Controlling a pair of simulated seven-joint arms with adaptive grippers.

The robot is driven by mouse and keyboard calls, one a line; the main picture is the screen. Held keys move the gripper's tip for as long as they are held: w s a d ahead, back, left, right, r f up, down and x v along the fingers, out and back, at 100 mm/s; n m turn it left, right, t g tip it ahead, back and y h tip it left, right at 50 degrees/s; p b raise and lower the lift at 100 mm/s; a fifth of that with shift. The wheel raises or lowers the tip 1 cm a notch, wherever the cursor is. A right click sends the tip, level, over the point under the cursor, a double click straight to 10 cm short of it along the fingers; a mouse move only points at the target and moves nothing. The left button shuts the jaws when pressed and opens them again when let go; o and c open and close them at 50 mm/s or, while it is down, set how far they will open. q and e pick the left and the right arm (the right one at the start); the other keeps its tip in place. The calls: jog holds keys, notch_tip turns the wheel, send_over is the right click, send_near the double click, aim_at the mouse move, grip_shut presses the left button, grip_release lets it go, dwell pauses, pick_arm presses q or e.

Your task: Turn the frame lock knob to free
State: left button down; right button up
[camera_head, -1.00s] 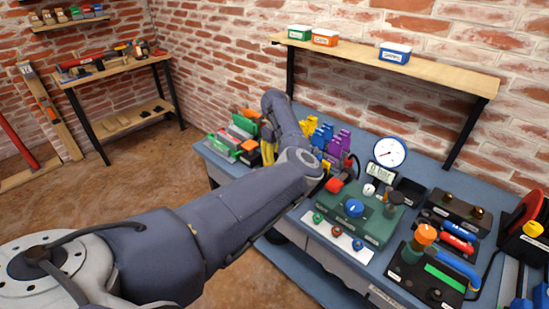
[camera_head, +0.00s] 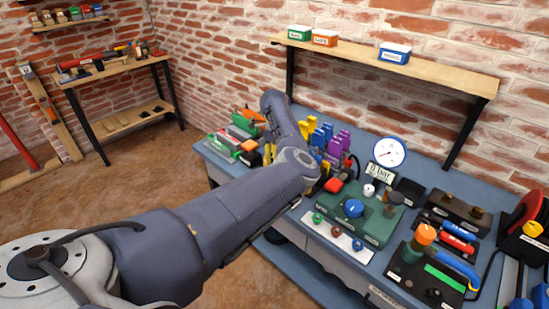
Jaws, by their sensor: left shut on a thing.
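My left arm (camera_head: 225,220) reaches from the lower left over the blue bench, bends at a joint, and its far links rise and fold away from me. The left gripper's fingers and what they hold are hidden behind the arm. A green unit (camera_head: 375,227) stands on the bench, right of the arm. I cannot tell which part is the frame lock knob. My right gripper does not show.
A round white gauge (camera_head: 389,152) stands behind the green unit. Several coloured clamps (camera_head: 330,138) crowd the bench beside the arm. An orange-topped tool (camera_head: 426,233) and a red reel (camera_head: 525,225) stand at right. A wooden shelf (camera_head: 450,87) hangs above the bench.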

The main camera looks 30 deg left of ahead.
pick_arm(q)
jog(key=shift+d+f, duration=0.1)
dwell(0.3)
jog(key=c, duration=0.9)
grip_release()
notch_tip(320, 180, up, 12)
jog(key=shift+w, duration=0.2)
